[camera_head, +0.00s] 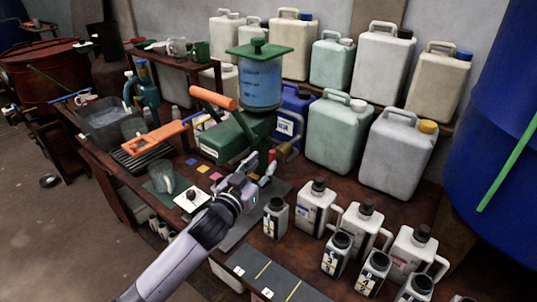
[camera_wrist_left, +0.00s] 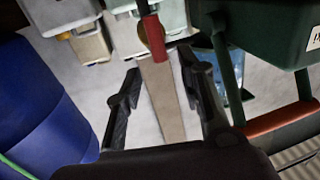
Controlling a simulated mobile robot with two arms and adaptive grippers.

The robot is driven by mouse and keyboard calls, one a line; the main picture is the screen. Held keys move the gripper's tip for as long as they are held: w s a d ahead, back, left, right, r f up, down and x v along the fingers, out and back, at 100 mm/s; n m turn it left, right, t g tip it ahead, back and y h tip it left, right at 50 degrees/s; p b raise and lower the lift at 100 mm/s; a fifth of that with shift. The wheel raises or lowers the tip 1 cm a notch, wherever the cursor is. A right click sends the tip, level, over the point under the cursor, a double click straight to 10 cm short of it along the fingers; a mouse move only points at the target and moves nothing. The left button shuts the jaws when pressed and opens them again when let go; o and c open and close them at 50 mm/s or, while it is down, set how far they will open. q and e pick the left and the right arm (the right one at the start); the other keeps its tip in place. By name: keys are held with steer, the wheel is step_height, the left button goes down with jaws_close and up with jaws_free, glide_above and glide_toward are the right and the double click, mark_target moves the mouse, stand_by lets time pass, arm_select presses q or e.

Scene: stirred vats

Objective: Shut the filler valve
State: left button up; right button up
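The filler is a dark green machine (camera_head: 230,138) with a blue translucent hopper (camera_head: 261,82) and an orange-gripped lever. Its brass valve (camera_head: 284,152) sits low at its right end, with a small red handle (camera_head: 271,158). In the left wrist view the red handle (camera_wrist_left: 153,36) lies between the tips of my open fingers, with space on both sides. My left gripper (camera_head: 263,177) is at the valve's lower front and holds nothing. I cannot tell whether the valve is open or shut. My right gripper is not in view.
Small black-capped bottles (camera_head: 315,205) stand on the bench to the right of my gripper. Large jugs (camera_head: 398,150) stand behind them. A blue drum (camera_head: 500,125) is at far right. An orange-handled tool (camera_head: 160,135) and a glass beaker (camera_head: 160,177) lie left.

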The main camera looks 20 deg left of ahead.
mark_target(271, 155)
arm_select(q)
steer(key=shift+w+d, duration=0.2)
steer(key=shift+w, duration=0.9)
steer(key=shift+w+d, duration=0.15)
steer(key=shift+w, duration=0.95)
steer(key=shift+c, duration=0.6)
jaws_close()
